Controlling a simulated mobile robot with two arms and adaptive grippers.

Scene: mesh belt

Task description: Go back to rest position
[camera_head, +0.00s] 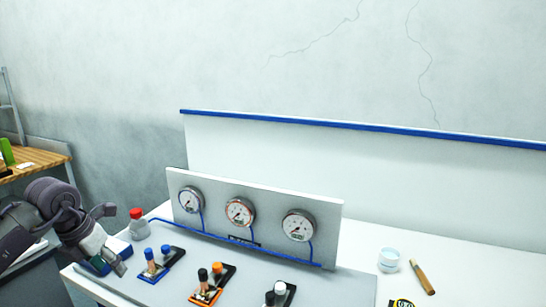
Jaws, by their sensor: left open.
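My left gripper (112,239) is open at the left edge of the white table (460,262), with nothing seen between its fingers. I cannot tell whether the gripper touches either. My right gripper is not in view.
A panel with three round gauges (239,212) stands on the table, with blue, orange and black knob units (206,288) before it. A white jar (388,261) and a wood-handled tool (422,277) lie right. A low blue-topped wall (400,180) closes the back.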

